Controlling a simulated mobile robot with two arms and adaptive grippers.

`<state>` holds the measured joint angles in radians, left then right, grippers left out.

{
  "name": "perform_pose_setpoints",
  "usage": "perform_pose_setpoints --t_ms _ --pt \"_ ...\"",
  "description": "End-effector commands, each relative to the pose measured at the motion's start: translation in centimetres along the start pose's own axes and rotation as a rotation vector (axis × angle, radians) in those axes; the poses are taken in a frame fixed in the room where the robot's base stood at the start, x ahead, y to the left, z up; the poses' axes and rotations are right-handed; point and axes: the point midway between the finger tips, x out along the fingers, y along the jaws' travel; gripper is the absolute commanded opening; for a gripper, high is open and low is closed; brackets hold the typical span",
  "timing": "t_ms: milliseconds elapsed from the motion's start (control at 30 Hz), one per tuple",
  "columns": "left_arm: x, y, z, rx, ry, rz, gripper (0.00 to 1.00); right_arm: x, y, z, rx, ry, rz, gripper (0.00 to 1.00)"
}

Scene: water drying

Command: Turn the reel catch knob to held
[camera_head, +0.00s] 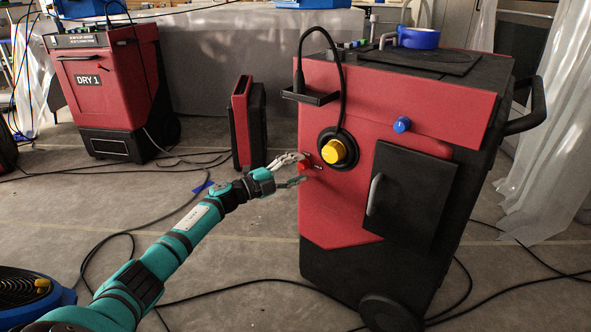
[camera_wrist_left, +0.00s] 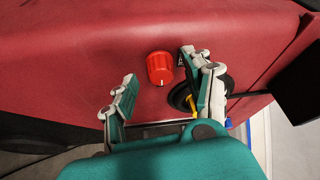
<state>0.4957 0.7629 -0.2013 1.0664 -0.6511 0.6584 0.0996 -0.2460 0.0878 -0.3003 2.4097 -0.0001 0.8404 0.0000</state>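A red knob (camera_head: 304,164) with a small label beside it sits on the red front of a large red and black machine (camera_head: 400,95). It also shows in the left wrist view (camera_wrist_left: 160,68), with a pale mark on its face. My left gripper (camera_head: 304,170) is open at this knob. In the wrist view its fingers (camera_wrist_left: 158,72) stand apart on either side, with gaps to the knob. A yellow knob (camera_head: 334,151) in a black ring lies to the right, partly hidden by a finger in the wrist view. Which knob is the reel catch is not readable. My right gripper is out of view.
A blue knob (camera_head: 402,124) and a black door (camera_head: 408,200) are right of the yellow knob. A black cable loops from a bracket (camera_head: 310,96) to the ring. Cables lie on the floor. A machine marked DRY 1 (camera_head: 110,90) stands at left.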

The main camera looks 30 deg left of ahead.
Motion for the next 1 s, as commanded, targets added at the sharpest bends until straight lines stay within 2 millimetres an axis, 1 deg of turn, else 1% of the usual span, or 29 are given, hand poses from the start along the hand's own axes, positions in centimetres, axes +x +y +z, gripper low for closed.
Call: perform_pose_setpoints --t_ms 167,267,367,600,700,833,1000 --pt "0.0 -0.1 0.0 -0.001 0.000 -0.002 0.51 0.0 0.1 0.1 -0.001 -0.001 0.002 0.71" --pt "-0.6 0.0 0.1 -0.001 -0.001 -0.001 0.51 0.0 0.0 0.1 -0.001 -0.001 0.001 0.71" --pt "-2.0 0.1 0.1 0.001 -0.002 0.002 0.51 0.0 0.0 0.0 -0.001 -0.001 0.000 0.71" --pt "-7.2 0.1 0.0 -0.001 0.000 0.004 0.51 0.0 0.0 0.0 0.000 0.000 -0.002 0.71" --pt "-9.1 0.2 0.0 -0.001 -0.001 0.004 0.51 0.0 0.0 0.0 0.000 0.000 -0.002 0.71" --pt "-10.9 0.1 0.0 -0.002 -0.001 0.001 0.51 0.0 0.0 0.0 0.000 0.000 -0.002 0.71" --pt "-11.9 0.0 0.0 0.000 0.000 0.001 0.51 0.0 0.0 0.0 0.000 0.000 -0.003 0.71"
